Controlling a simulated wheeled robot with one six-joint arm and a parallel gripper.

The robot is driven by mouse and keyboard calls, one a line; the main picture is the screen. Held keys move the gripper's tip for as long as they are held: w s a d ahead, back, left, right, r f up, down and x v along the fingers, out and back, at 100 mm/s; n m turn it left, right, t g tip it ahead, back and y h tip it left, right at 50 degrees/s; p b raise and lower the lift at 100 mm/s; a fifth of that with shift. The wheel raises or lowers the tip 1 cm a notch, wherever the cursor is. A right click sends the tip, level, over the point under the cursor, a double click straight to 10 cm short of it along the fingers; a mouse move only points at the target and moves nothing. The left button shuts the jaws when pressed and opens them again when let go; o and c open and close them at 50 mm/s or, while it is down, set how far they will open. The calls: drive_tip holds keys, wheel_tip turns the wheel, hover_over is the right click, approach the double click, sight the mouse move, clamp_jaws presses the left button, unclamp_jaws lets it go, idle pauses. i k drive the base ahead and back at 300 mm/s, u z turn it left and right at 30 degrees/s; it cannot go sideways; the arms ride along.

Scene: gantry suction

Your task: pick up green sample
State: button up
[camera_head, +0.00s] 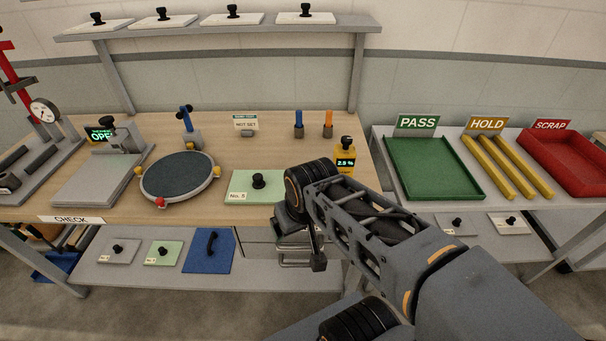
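A pale green square plate (240,189) with a black knob and a label that seems to read "No. 8" lies flat on the wooden bench near its front edge. A second, smaller-looking pale green plate (154,256) with a black knob lies on the lower shelf. My arm reaches in from the lower right, its dark joint just right of the bench plate. My gripper (297,250) seems to hang below that joint, in front of the bench edge and apart from both plates. Its fingers are mostly hidden or hard to make out.
A round dark plate with coloured knobs (178,177) stands left of the green plate, a yellow meter (345,163) to its right. Green PASS (434,196) and red SCRAP trays (524,143) flank yellow HOLD bars (490,168). White knobbed plates line the upper shelf (215,30).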

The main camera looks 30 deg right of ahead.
sight(246, 187)
drive_tip(key=u, duration=1.8)
drive_tip(key=i, duration=1.85)
drive_tip(key=z, duration=3.4)
